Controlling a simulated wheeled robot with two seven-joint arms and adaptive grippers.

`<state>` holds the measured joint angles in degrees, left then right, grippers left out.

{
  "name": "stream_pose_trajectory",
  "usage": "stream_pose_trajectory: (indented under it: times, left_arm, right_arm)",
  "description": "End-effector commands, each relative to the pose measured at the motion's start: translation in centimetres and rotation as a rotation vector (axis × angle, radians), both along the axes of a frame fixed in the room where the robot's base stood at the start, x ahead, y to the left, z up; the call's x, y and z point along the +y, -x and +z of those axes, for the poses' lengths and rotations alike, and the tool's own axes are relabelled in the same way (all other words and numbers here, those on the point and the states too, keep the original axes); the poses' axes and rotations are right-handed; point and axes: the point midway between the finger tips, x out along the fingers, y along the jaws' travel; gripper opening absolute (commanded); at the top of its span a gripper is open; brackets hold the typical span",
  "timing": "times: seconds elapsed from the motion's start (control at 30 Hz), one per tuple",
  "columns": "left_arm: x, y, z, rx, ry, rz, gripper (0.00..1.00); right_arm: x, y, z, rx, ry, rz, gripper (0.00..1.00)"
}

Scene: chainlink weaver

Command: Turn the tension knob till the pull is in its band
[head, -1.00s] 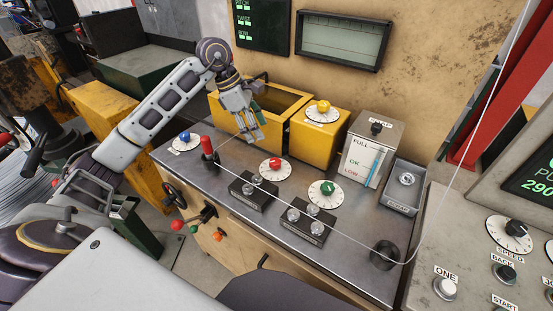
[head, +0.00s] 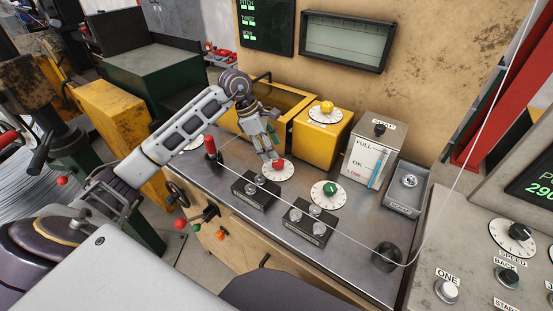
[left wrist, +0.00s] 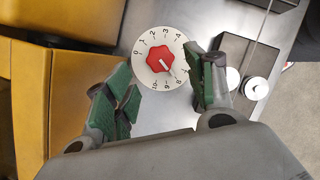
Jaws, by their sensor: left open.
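A red knob (head: 278,164) sits on a white numbered dial (head: 290,174) on the steel bench top. My left gripper (head: 270,153) is open just above this knob. In the left wrist view the red knob (left wrist: 165,57) lies ahead of and between the green-padded fingers (left wrist: 167,80), with clear space beside it. I cannot tell whether a finger touches it. A green knob (head: 330,188) and a yellow knob (head: 326,107) sit on other dials. No readable label shows which knob sets tension. The pull display (head: 540,187) is cut off at the right edge; part of a reading near 290 shows.
Two black roller blocks (head: 254,194) (head: 306,225) lie in front. A thin wire runs past them to a black round guide (head: 386,256). A yellow bin (head: 287,97) stands behind the arm.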

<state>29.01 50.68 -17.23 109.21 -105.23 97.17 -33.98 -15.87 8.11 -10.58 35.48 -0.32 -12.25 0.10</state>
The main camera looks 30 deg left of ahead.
Motion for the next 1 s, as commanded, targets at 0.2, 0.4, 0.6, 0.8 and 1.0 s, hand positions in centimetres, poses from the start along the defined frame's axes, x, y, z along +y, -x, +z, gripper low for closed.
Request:
stream_pose_trajectory:
  times: [0.2,0.4,0.6,0.8,1.0]
  left_arm:
    - [-1.1,-0.4,-2.7,0.002,0.002,0.000,0.55]
    - [-1.7,-0.7,-4.5,0.001,0.000,0.000,0.55]
    - [-2.0,-0.8,-5.3,0.001,0.000,0.000,0.55]
    - [-2.0,-0.9,-5.3,0.000,-0.001,0.000,0.55]
    - [-2.0,-0.9,-5.3,0.000,-0.001,0.000,0.40]
  right_arm:
    - [0.6,0.0,0.2,0.000,-0.006,-0.001,0.00]
    - [0.7,0.1,0.3,0.002,-0.008,-0.001,0.00]
    - [0.7,0.3,0.3,0.004,-0.008,-0.001,0.00]
    - [0.7,0.4,0.3,0.005,-0.007,0.000,0.00]
    - [0.7,0.4,0.3,0.005,-0.008,0.000,0.00]
